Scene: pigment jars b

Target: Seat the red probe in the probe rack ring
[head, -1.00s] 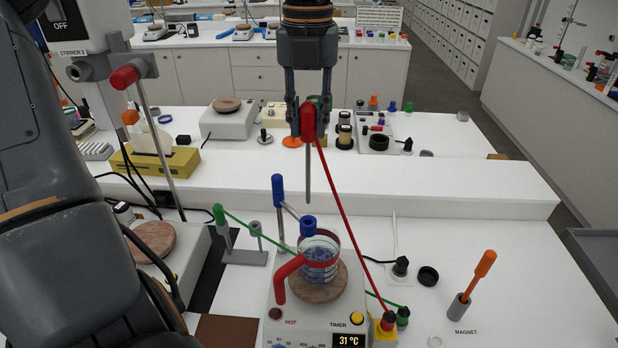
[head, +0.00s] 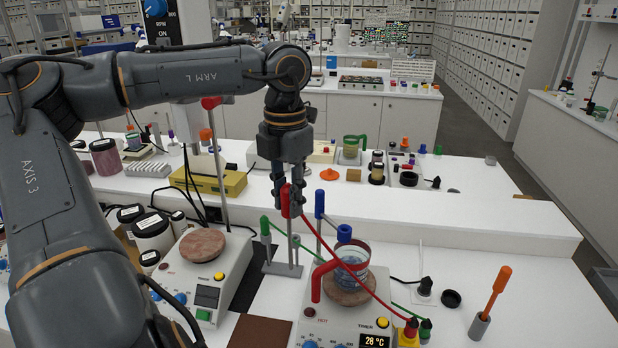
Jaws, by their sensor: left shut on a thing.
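My left gripper (head: 289,197) is shut on the red probe (head: 285,203) by its red handle. The probe hangs upright over the grey probe rack (head: 283,269). Its metal rod reaches down beside or in front of the rack's right ring (head: 296,240); I cannot tell whether it passes through the ring. A green probe (head: 265,226) stands at the rack's left post. A red cable (head: 345,257) runs from the red probe to a plug at lower right. My right gripper is not in view.
A beaker (head: 354,262) with a red handle stands on the right hotplate (head: 350,289). A blue-handled post (head: 320,204) rises close right of the rack. A second hotplate (head: 202,246) is to the left. An orange stirrer (head: 497,290) stands at the right.

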